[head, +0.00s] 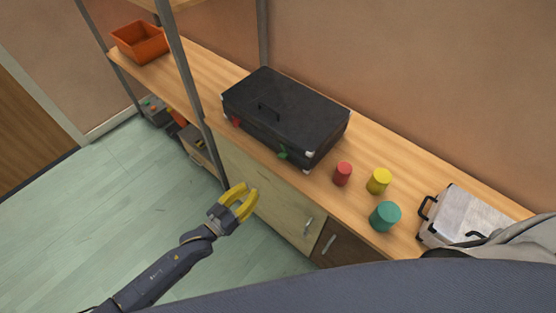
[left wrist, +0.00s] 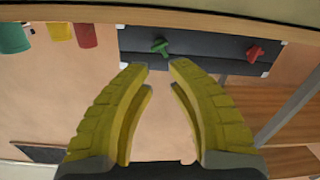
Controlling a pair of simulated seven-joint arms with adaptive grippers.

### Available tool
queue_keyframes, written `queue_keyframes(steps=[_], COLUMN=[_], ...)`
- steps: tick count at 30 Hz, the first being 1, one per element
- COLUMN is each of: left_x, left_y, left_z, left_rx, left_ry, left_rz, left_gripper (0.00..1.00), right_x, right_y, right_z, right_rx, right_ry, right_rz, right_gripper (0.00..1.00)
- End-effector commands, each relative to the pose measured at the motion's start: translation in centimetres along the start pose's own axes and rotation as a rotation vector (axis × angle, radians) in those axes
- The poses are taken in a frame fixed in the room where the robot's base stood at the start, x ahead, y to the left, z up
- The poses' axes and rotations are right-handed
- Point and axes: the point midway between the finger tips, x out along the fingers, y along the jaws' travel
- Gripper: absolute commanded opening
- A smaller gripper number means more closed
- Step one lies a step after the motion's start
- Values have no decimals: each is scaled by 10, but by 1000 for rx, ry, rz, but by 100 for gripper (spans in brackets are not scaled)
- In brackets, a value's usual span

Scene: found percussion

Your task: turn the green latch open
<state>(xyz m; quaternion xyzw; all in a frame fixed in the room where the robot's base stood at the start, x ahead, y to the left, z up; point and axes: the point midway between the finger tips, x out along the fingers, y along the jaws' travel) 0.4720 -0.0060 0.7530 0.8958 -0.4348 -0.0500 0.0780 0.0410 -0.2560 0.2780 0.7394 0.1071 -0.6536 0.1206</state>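The black case (head: 285,110) lies closed on the wooden counter, with its handle on top. The green latch (head: 284,154) is on its front side near the right end. The red latch (head: 236,120) is on the same side near the left end. My left gripper (head: 247,190) is open and empty, in front of the cabinet and apart from the case. In the left wrist view, which is upside down, the green latch (left wrist: 160,47) shows beyond the gap between my fingertips (left wrist: 160,67); the red latch (left wrist: 254,53) is to its right. My right gripper is out of view.
Red (head: 343,174), yellow (head: 379,181) and teal (head: 385,216) cylinders stand on the counter (head: 350,148) right of the case. A silver case (head: 460,215) is further right. A metal shelf post (head: 183,75) and an orange bin (head: 139,42) are at left.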

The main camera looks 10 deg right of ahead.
Motion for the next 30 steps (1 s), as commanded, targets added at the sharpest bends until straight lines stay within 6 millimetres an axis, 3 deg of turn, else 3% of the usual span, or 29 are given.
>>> queue_keyframes(steps=[6, 13, 23, 30], left_x=[-16, -16, -10, 21], left_y=[0, 1, 2, 3], left_z=[-9, -18, -19, -20], left_rx=[553, 992, 1172, 1172], left_ry=[12, 29, 34, 35], left_rz=[6, 15, 18, 17], left_gripper=[16, 16, 16, 16], right_x=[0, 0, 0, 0], right_y=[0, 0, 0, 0], right_z=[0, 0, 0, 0], right_rx=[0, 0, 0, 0], right_ry=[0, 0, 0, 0], right_rz=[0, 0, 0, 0], right_gripper=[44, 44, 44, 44])
